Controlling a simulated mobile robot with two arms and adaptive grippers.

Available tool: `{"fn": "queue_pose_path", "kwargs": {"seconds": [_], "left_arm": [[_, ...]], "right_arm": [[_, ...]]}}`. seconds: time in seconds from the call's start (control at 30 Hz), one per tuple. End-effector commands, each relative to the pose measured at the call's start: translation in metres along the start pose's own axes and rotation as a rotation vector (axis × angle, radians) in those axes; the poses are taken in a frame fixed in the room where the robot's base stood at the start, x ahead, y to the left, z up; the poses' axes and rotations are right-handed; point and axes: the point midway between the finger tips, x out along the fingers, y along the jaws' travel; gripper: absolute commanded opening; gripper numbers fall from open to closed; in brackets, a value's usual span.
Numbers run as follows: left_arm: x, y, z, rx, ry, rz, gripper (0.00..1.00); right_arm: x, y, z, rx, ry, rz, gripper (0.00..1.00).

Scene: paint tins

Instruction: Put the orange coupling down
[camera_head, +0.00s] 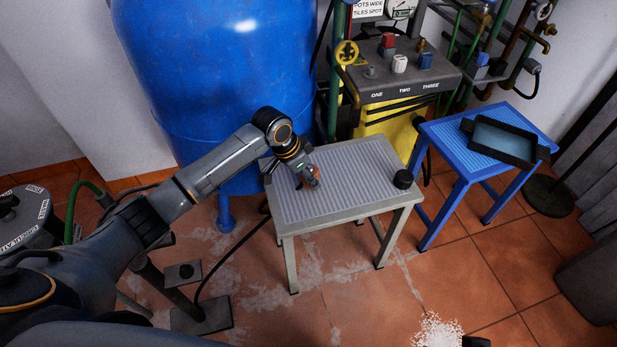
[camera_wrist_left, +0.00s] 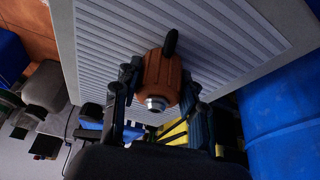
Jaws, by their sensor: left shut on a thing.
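The orange coupling (camera_wrist_left: 161,78) shows large in the left wrist view, with a metal end and a dark lever. In the head view the coupling (camera_head: 313,172) is small and partly hidden at the fingers. My left gripper (camera_wrist_left: 162,92) is shut on it, one finger on each side. In the head view my left gripper (camera_head: 306,176) is over the left part of the grey ribbed table (camera_head: 345,178). I cannot tell whether the coupling touches the tabletop. My right gripper is not in view.
A blue table (camera_head: 446,136) with a dark tray (camera_head: 468,143) is to the right. A big blue tank (camera_head: 215,70) and a yellow-based control panel (camera_head: 405,80) stand behind. The table's middle is clear.

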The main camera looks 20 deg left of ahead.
Motion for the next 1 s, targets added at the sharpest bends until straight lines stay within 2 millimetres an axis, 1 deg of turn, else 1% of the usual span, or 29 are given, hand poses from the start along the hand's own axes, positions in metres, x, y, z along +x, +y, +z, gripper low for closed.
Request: {"fn": "queue_pose_path", "kwargs": {"seconds": [0.03, 0.23, 0.37, 0.4, 0.47, 0.5, 0.77, 0.87, 0.97, 1.0], "left_arm": [[0.003, 0.000, 0.000, 0.000, 0.002, -0.001, 0.04], [0.001, 0.000, 0.000, 0.001, 0.002, -0.001, 0.04], [0.004, 0.000, 0.001, 0.000, 0.002, -0.001, 0.04], [0.004, 0.000, 0.001, 0.001, 0.002, -0.001, 0.48], [0.004, 0.000, 0.001, 0.001, 0.002, -0.001, 0.60], [0.004, 0.000, 0.001, 0.001, 0.002, -0.001, 0.64], [0.004, 0.000, 0.001, 0.000, 0.002, -0.001, 0.64], [0.001, 0.000, 0.000, 0.001, 0.002, -0.002, 0.64], [-0.012, -0.001, -0.001, 0.000, 0.002, -0.002, 0.64], [-0.019, -0.001, -0.001, 0.001, 0.003, -0.002, 0.64]], "right_arm": [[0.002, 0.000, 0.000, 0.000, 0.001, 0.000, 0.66], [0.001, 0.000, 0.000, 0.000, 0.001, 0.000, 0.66], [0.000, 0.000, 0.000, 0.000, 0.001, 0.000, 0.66], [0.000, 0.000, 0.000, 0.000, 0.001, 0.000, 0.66], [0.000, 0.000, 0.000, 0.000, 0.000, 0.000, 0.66], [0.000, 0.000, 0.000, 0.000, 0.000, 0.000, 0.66], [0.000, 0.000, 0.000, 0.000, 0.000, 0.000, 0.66], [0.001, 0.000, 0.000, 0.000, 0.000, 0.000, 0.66], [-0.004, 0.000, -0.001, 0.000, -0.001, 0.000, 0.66], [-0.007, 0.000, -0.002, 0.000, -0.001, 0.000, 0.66]]}}
